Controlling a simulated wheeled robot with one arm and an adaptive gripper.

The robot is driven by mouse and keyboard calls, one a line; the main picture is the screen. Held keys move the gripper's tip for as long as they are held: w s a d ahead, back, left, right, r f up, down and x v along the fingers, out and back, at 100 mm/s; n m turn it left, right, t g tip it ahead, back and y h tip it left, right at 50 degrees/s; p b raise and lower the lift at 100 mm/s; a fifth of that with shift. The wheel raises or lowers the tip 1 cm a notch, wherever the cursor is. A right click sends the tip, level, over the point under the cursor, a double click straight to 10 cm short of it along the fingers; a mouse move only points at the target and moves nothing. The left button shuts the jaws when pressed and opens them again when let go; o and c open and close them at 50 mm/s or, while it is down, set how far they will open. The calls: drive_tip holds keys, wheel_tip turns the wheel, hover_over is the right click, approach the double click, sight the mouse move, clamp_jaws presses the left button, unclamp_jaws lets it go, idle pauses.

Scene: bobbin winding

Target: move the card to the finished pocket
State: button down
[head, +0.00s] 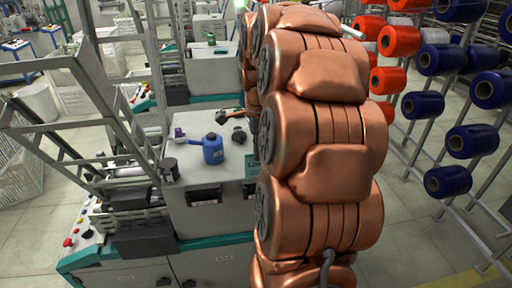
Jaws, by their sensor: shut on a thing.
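A small teal card (250,161) shows beside the left edge of my copper arm, at the front top edge of the grey cabinet. Its right part is hidden by my arm. A dark part of my gripper (254,128) shows just above it; the fingers are mostly hidden behind my arm. My gripper is shut, apparently on the card. Two dark pockets, a left one (205,196) and a right one (243,190), are on the cabinet's front face. The card is above the right pocket. I cannot read which pocket is the finished one.
A metal frame machine with buttons (70,242) is at left. Racks of blue (473,139) and red-orange (387,80) bobbins stand at right. Floor shows between.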

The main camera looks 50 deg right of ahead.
sight(259, 172)
drive_tip(key=shift+d+f, duration=0.1)
drive_tip(key=shift+f, duration=0.7)
drive_tip(key=shift+r, duration=0.15)
drive_tip(key=shift+b, duration=0.4)
drive_tip(key=shift+f, duration=0.35)
drive_tip(key=shift+f+b, duration=0.7)
drive_tip(key=shift+b, duration=0.05)
drive_tip(key=shift+f+b, duration=0.65)
drive_tip(key=shift+f, duration=0.4)
drive_tip(key=shift+f+b, duration=0.55)
drive_tip(key=shift+f, duration=0.4)
drive_tip(key=shift+f, duration=0.2)
